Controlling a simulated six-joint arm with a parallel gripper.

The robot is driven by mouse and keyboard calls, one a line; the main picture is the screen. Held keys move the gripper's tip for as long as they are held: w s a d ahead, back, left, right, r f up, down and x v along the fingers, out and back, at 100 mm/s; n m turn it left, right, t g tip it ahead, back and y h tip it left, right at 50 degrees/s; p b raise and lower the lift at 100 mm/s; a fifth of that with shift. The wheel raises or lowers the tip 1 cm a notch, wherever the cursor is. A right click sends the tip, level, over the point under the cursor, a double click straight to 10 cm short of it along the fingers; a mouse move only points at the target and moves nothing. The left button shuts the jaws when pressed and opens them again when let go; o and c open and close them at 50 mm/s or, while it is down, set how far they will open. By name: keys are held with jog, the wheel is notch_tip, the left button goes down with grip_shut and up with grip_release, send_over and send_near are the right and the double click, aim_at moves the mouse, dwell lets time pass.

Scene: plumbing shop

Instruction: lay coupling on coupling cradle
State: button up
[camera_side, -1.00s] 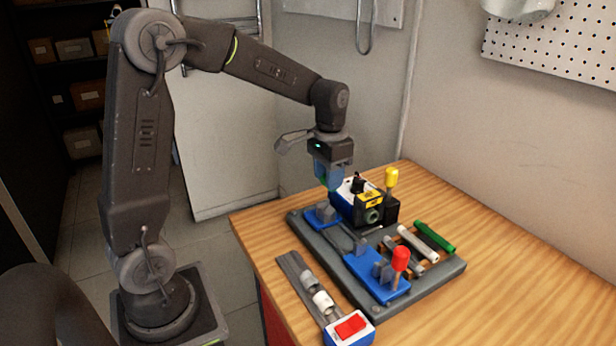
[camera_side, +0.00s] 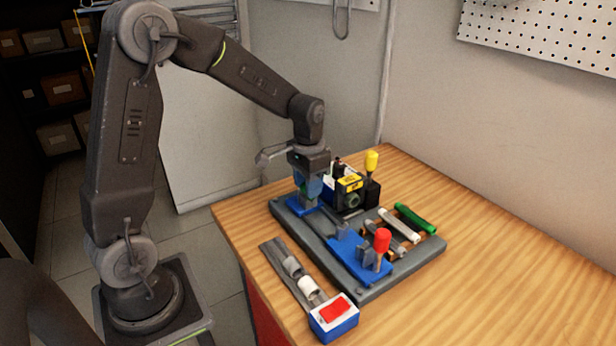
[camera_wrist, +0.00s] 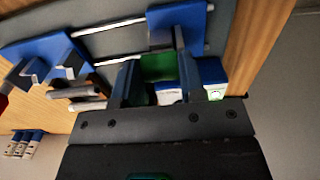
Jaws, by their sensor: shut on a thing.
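My gripper (camera_side: 307,190) is low over the far left end of the grey fixture board, pointing down. Its jaws are shut on a green piece (camera_wrist: 159,67), apparently the coupling, between the fingers in the wrist view. A small blue plate (camera_side: 294,207) lies right under the gripper; it also shows in the wrist view (camera_wrist: 196,20) with a grey upright by the fingers. This looks like the coupling cradle. The fingers hide much of it, and I cannot tell whether the coupling touches it.
A black and yellow machine (camera_side: 348,190) stands close right of the gripper, with a yellow handle (camera_side: 371,161). A second blue plate (camera_side: 350,258) carries grey blocks and a red handle (camera_side: 382,240). White and green tubes lie at right. A rail holds white fittings (camera_side: 308,284) in front.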

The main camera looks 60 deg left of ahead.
jog(key=shift+f, duration=0.25)
jog(key=o, duration=1)
jog(key=shift+c, duration=0.2)
notch_tip(320, 180, up, 13)
jog(key=s+d+t, duration=0.2)
jog(key=s+d, duration=0.3)
jog(key=s, duration=0.4)
jog(key=s+d+t, duration=0.3)
jog(key=s+d, duration=0.2)
jog(key=s, duration=0.4)
jog(key=shift+d+t, duration=0.3)
